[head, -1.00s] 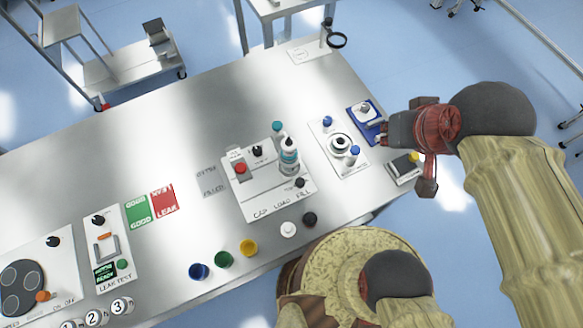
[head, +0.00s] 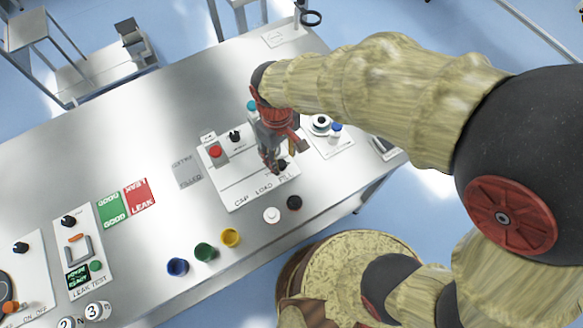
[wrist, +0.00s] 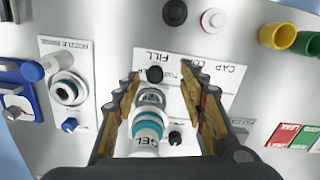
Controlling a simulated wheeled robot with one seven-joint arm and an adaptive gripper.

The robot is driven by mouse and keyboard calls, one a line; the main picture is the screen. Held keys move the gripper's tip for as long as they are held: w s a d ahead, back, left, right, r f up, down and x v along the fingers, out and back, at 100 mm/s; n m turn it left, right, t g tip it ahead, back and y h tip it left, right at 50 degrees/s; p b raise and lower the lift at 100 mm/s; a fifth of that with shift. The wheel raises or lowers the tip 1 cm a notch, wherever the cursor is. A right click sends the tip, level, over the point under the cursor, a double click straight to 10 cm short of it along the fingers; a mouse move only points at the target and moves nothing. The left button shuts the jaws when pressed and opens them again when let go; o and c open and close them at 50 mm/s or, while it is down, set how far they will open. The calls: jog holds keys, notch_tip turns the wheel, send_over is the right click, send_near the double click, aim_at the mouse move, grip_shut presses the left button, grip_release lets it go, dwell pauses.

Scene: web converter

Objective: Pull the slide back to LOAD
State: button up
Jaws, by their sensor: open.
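The white slide plate (head: 232,185) in the head view carries the words CAP, LOAD and FILL along its front edge. In the wrist view this plate (wrist: 205,82) appears upside down, with LOAD partly covered by a finger. A black slide knob (wrist: 154,74) shows near the FILL end. A bottle (wrist: 148,122) with a teal band and GEL lettering stands beside the knob. My gripper (wrist: 158,76) is open, its fingers either side of the knob and bottle. In the head view my gripper (head: 272,166) hangs over the FILL end and hides most of the bottle.
A red button (head: 215,152) and a black dial (head: 234,136) sit at the plate's back. White (head: 271,215) and black (head: 294,202) caps lie in front. Yellow (head: 230,238), green and blue cups stand front left. A nozzle panel (head: 333,146) is to the right.

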aim_at(281, 163)
jog(key=shift+w+a+r, duration=0.2)
jog(key=shift+w+a, duration=0.05)
jog(key=shift+w, duration=0.5)
jog(key=shift+w+r+n, duration=0.25)
jog(key=shift+n, duration=0.05)
jog(key=shift+f+b, duration=1.3)
jog(key=shift+f, duration=2.55)
jog(key=shift+c, duration=0.2)
grip_shut()
